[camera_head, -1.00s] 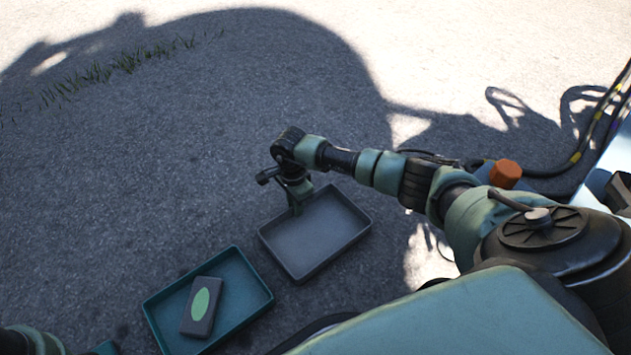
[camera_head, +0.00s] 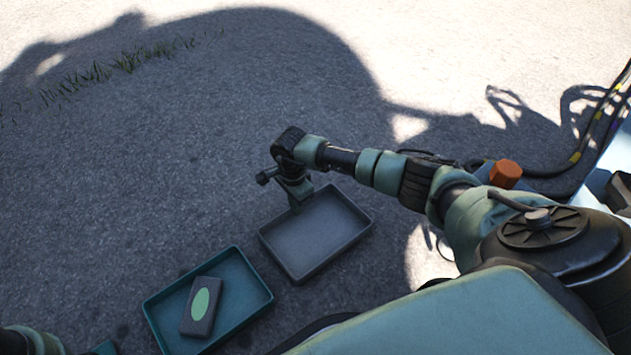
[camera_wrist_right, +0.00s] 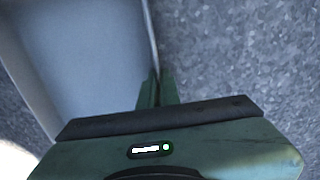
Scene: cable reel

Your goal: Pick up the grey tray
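The grey tray (camera_head: 318,232) is a shallow, empty rectangular tray on the asphalt in the head view. My right gripper (camera_head: 297,205) points down at its upper left rim. In the right wrist view the two green fingers (camera_wrist_right: 158,82) are close together with the tray's rim (camera_wrist_right: 152,40) running between them, so the gripper looks shut on it. The tray appears to rest on the ground; any gap below it cannot be seen. Of my left arm, only parts show at the bottom left corner of the head view; its fingers cannot be made out.
A teal tray (camera_head: 262,287) lies just left of and below the grey tray, holding a dark box (camera_head: 201,306) with a green oval. An orange cap (camera_head: 505,173) and black cables (camera_head: 580,150) are at the right. Open asphalt lies left and above.

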